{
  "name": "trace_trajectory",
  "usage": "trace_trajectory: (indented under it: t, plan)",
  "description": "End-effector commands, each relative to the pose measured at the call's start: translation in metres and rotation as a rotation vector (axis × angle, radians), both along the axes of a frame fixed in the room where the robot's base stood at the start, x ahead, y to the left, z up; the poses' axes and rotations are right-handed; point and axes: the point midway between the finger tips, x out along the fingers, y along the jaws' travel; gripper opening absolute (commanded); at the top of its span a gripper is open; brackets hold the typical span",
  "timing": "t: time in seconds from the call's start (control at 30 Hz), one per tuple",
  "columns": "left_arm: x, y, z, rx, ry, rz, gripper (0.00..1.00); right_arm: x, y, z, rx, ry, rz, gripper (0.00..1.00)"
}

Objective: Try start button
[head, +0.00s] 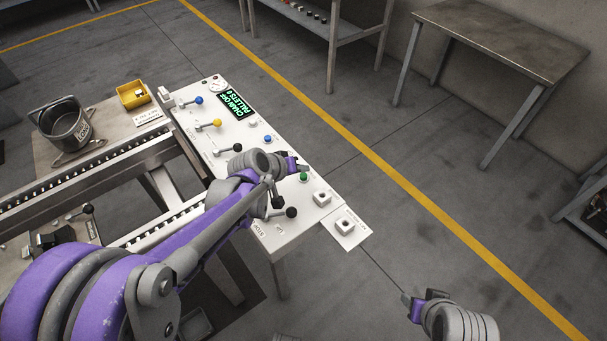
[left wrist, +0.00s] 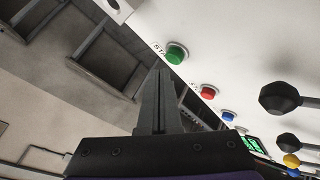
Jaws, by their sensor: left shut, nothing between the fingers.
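The green start button (head: 304,176) sits on the white control panel (head: 225,165), near its right edge. In the left wrist view the green button (left wrist: 176,53) stands beside a partly hidden label starting "STA". My left gripper (head: 303,166) is shut and empty, its tip just beside the green button in the head view. In the left wrist view its closed fingertips (left wrist: 160,74) appear close below the button; contact cannot be made out. My right gripper (head: 411,303) is at the lower right over the floor, away from the panel; its jaw opening is unclear.
A red button (left wrist: 208,91) and a blue button (left wrist: 228,116) line up beyond the green one. Black-knobbed levers (head: 291,212) stand close to my left wrist. The display (head: 237,105) reads "CHAIN OFF PALLETS 0".

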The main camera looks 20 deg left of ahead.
Motion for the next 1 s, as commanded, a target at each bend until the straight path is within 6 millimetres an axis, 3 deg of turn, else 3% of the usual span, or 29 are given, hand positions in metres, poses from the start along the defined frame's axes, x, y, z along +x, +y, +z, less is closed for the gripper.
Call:
trace_trajectory:
  t: [1.0]
  plan:
    - [0.0,0.0,-0.011,0.0,0.0,0.0,0.0,-0.001,0.0,-0.009,0.0,0.003,0.0,0.5]
